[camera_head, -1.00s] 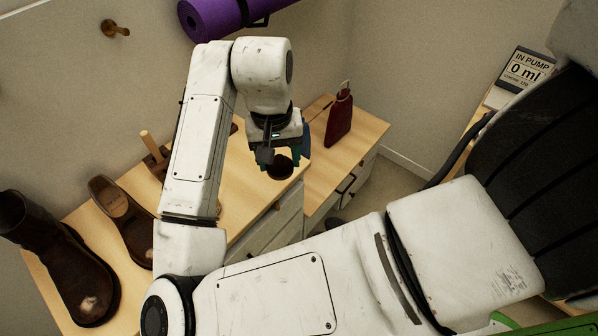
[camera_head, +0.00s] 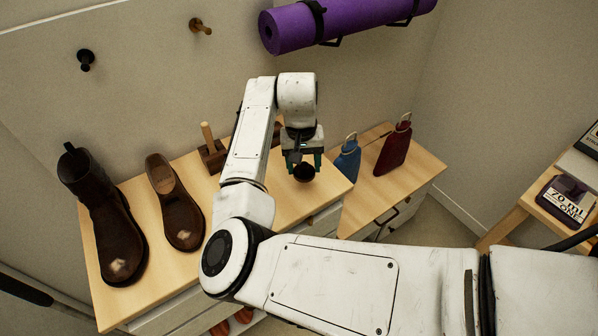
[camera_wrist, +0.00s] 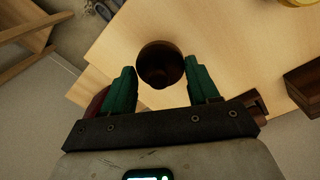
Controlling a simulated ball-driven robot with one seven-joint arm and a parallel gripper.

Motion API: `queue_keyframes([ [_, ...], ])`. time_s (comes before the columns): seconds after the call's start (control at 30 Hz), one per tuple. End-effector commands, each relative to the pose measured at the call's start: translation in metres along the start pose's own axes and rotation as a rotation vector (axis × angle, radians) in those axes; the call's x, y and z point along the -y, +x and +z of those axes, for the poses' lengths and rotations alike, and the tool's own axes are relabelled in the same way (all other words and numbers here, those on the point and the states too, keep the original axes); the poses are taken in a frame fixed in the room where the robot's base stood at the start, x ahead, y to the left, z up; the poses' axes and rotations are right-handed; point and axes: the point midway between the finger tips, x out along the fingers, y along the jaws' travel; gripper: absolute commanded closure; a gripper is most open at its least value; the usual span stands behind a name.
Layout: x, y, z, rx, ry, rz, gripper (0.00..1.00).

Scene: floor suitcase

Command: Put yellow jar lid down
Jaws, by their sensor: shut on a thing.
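My gripper (camera_head: 304,163) is over the wooden top of the low cabinet, with its green fingers on either side of a dark brown round thing (camera_head: 303,173). In the wrist view this round thing (camera_wrist: 160,65) shows between the fingertips of my gripper (camera_wrist: 161,85), and I take it as held. It looks like a dark lid or cup; no yellow shows on it. Its height above the wood is hard to tell. A yellow round thing (camera_wrist: 297,2), perhaps the jar, is cut off at the top right of the wrist view.
A blue flask (camera_head: 347,158) and a red flask (camera_head: 394,148) stand at right. A purple rolled mat (camera_head: 345,20) hangs on the wall.

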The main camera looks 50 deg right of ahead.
Motion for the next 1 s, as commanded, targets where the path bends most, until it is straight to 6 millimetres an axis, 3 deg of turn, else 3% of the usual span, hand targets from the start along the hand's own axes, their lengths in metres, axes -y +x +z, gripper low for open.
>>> queue_keyframes([
  [0.33, 0.014, 0.026, -0.018, 0.001, -0.001, -0.001, 0.69],
  [0.53, 0.015, 0.051, -0.017, 0.002, 0.000, -0.001, 0.69],
  [0.97, 0.015, 0.058, -0.017, 0.000, 0.000, 0.000, 0.69],
  [1.0, 0.015, 0.057, -0.017, 0.000, 0.000, 0.000, 0.36],
])
